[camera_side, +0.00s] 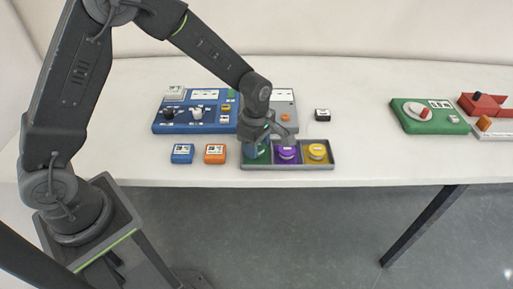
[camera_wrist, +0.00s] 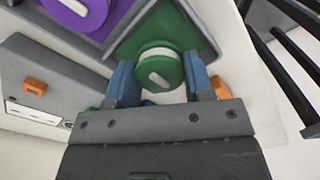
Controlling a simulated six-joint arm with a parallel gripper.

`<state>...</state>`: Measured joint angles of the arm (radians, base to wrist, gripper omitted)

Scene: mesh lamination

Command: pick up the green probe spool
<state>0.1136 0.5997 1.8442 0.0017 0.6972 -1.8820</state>
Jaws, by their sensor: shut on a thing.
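The green probe spool (camera_wrist: 160,70) sits between the blue fingers of my gripper (camera_wrist: 161,82) in the wrist view. It is a round green disc with a pale bar on top. My gripper is shut on it, at the green compartment of the grey tray (camera_side: 290,167). In the side view my gripper (camera_side: 257,150) reaches down into the tray's left compartment and mostly hides the spool (camera_side: 263,154). Whether the spool touches the compartment floor is not clear.
A purple spool (camera_side: 287,153) and a yellow spool (camera_side: 317,151) sit in the neighbouring compartments. Blue (camera_side: 182,153) and orange (camera_side: 215,153) blocks lie left of the tray. A blue panel (camera_side: 190,126) stands behind. The table right of the tray is clear.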

